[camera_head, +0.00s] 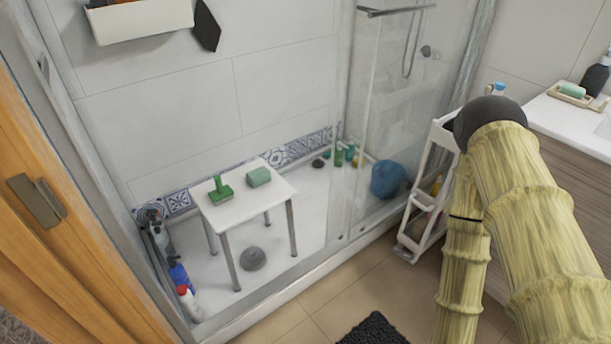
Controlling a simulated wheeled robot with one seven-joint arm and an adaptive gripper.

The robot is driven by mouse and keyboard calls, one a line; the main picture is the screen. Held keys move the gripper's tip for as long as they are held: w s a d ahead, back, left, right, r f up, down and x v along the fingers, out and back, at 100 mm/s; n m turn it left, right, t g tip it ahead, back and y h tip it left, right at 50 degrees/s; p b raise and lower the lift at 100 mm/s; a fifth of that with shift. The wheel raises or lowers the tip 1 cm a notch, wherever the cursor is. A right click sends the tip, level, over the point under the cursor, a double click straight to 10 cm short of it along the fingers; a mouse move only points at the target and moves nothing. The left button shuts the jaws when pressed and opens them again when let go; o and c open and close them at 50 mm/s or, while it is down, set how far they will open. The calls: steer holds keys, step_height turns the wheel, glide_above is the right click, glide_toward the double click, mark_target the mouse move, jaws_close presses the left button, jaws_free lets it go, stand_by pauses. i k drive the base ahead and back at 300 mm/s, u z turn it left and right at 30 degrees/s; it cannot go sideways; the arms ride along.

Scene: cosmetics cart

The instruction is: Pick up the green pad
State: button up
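Two green things lie on a small white table (240,208) inside the shower. One is a pale green block like a pad or sponge (258,177), lying flat near the table's back edge, right of centre. The other is a darker green brush-like thing with an upright handle (220,190), to its left. I cannot tell for certain which one is the green pad; the block looks most like it. My arm fills the right side of the view, well apart from the table. My gripper is not in view.
A glass shower panel (375,120) and raised sill (290,292) bound the shower. A white cart (409,232) stands outside it, near my arm. Bottles (180,275) stand at the left wall; a blue bucket (387,180) is at right. A dark mat (372,330) lies on the floor.

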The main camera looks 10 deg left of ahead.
mark_target(260, 176)
steer(key=z, duration=0.75)
steer(key=i, duration=0.95)
steer(key=u, duration=2.25)
steer(key=i, duration=0.5)
steer(key=z, duration=0.1)
